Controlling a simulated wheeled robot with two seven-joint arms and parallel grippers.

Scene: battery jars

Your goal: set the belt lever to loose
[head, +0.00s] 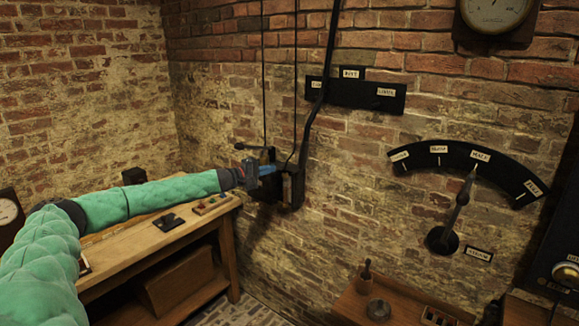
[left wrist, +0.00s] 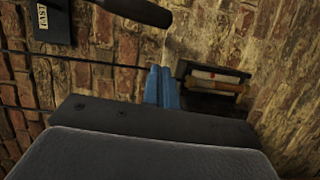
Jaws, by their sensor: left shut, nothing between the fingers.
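The belt lever (head: 323,75) is a long black rod running down the brick wall. It crosses the left end of a black plate (head: 355,97) labelled BELT, beside the left label, which reads FAST in the left wrist view (left wrist: 43,17). The LOOSE label (head: 386,91) is at the plate's right end. My left gripper (head: 272,170) is shut and empty, just left of the lever's lower end. Its blue fingers show in the left wrist view (left wrist: 161,88), below a dark rounded bar (left wrist: 135,11) that looks like the lever's end. I cannot tell whether they touch. My right gripper is out of view.
A dark open box (head: 291,188) is at the wall by my left gripper. A wooden workbench (head: 150,245) with small items stands at the left. A second lever (head: 462,205) on a dial points near HALF. A low wooden table (head: 395,305) is at the bottom right.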

